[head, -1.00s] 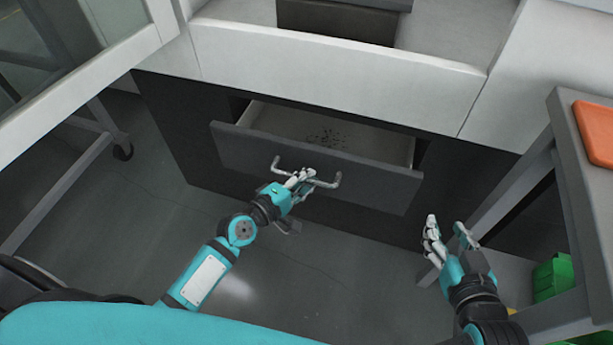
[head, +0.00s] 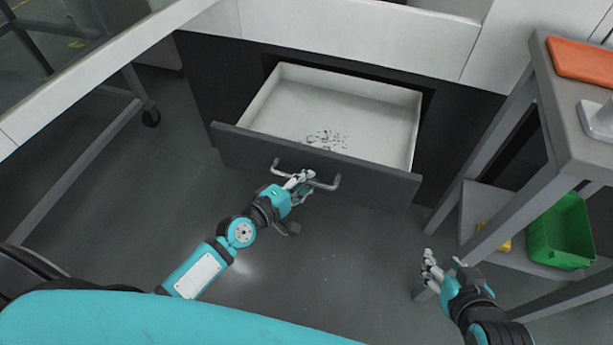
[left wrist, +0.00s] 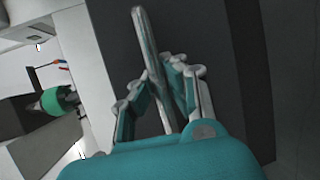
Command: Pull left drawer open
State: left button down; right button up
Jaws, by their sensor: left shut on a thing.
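The drawer (head: 240,141) has a dark grey front and a white inside, and it stands well out of the dark cabinet (head: 225,75). Small dark specks lie on its floor. My left gripper (head: 303,181) is shut on the grey bar handle (head: 327,186) at the drawer's front. In the left wrist view the fingers of my left gripper (left wrist: 160,88) lie on both sides of the handle bar (left wrist: 145,45). My right gripper (head: 443,264) is held free at the lower right, its fingers apart, with nothing between them.
A grey cart (head: 562,120) stands at the right, close to my right gripper, with an orange item (head: 583,62) on top and a green bin (head: 562,232) on its lower shelf. A wheeled frame (head: 95,128) stands at the left. The floor before the drawer is clear.

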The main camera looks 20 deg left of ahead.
pick_arm(q)
jog(key=shift+r, duration=0.1)
jog(key=c, duration=1.3)
grip_release()
jog(key=v, duration=1.2)
